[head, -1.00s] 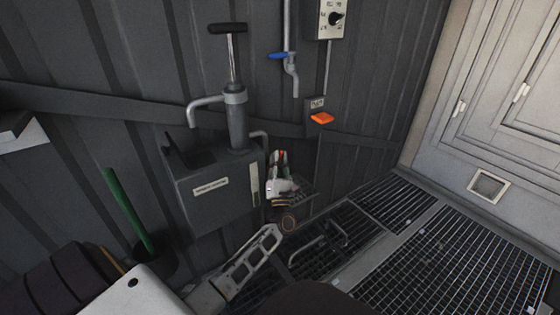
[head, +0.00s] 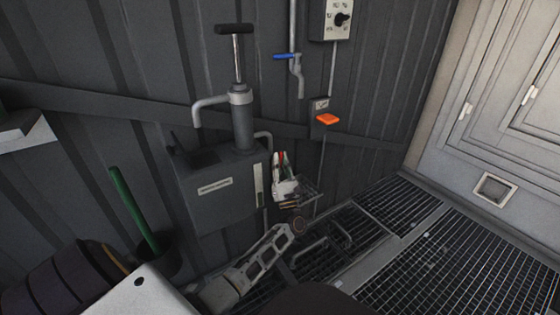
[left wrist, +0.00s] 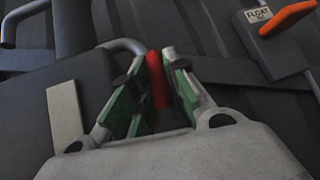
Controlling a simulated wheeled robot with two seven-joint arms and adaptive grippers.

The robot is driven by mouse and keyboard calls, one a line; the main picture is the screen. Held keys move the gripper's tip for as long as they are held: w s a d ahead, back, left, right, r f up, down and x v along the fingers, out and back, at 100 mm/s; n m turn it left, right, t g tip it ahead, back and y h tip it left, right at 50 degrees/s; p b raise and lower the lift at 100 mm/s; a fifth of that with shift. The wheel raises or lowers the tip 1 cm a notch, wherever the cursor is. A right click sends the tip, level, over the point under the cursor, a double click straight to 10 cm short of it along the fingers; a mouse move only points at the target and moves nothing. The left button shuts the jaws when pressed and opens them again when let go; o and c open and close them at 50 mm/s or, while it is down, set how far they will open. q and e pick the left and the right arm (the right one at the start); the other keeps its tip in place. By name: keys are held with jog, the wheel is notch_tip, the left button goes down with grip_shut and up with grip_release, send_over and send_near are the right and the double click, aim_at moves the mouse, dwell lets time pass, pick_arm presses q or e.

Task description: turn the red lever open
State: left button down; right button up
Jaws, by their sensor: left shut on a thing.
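The red lever (left wrist: 157,80) stands between the green-padded fingers of my left gripper (left wrist: 153,92) in the left wrist view. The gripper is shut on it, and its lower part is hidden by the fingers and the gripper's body. In the head view my left gripper (head: 281,160) is just right of the grey pump tank, low in front of the wall. Only a small bit of red shows between its fingertips there. My right gripper is not in view.
The grey tank (head: 220,200) carries a hand pump with a black T-handle (head: 234,29). An orange lever (head: 327,119) by a FLOAT label (left wrist: 258,15), a blue valve handle (head: 286,56) and a dial box (head: 331,20) are on the wall. Floor grating (head: 440,275) lies at right.

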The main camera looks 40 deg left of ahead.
pick_arm(q)
jog(key=c, duration=1.5)
grip_release()
jog(key=shift+a+r, duration=0.1)
jog(key=shift+r, duration=0.1)
jog(key=shift+o, duration=0.6)
jog(key=shift+f, duration=0.15)
jog(key=shift+f, duration=0.1)
jog(key=shift+m+t+h, duration=0.5)
jog(key=shift+m, duration=0.4)
